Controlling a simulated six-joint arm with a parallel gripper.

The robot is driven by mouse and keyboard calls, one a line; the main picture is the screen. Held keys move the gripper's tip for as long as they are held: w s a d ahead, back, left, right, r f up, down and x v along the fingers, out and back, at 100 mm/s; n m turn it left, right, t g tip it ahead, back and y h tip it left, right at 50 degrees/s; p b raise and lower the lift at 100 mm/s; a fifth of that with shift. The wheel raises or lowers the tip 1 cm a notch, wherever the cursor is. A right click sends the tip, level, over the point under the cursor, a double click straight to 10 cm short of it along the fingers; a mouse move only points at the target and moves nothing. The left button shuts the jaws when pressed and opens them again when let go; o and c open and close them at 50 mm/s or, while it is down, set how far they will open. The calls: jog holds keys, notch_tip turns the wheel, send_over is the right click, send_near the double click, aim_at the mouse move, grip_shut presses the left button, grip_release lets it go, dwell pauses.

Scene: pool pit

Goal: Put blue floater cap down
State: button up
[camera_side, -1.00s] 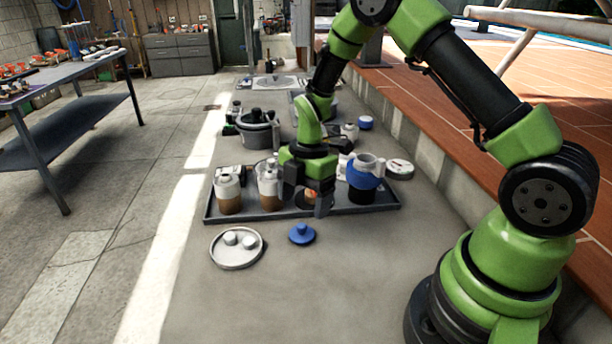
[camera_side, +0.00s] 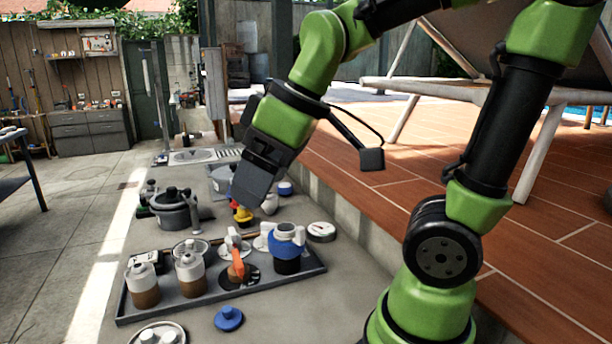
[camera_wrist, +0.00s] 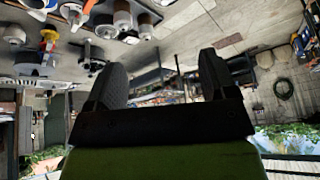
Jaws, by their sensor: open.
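The blue floater cap (camera_side: 229,318), a round blue disc with a knob on top, rests on the concrete in front of the dark tray (camera_side: 305,277). My gripper (camera_side: 246,198) is raised above and behind the tray, well apart from the cap. In the wrist view, which looks upside down, my two dark fingers (camera_wrist: 162,70) are spread with nothing held between them. I cannot make out the cap for certain in the wrist view.
The tray holds two brown-and-white bottles (camera_side: 190,275), an orange item (camera_side: 237,266) and a blue-banded jug (camera_side: 286,262). A round dish with white lids (camera_side: 158,336) sits left of the cap. A grey pot (camera_side: 175,214) stands behind. The raised tiled deck (camera_side: 400,205) borders the right.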

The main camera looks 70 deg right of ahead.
jog(key=s+a+r+m+t, duration=0.1)
jog(key=s+m+t, duration=0.1)
jog(key=s+m, duration=0.4)
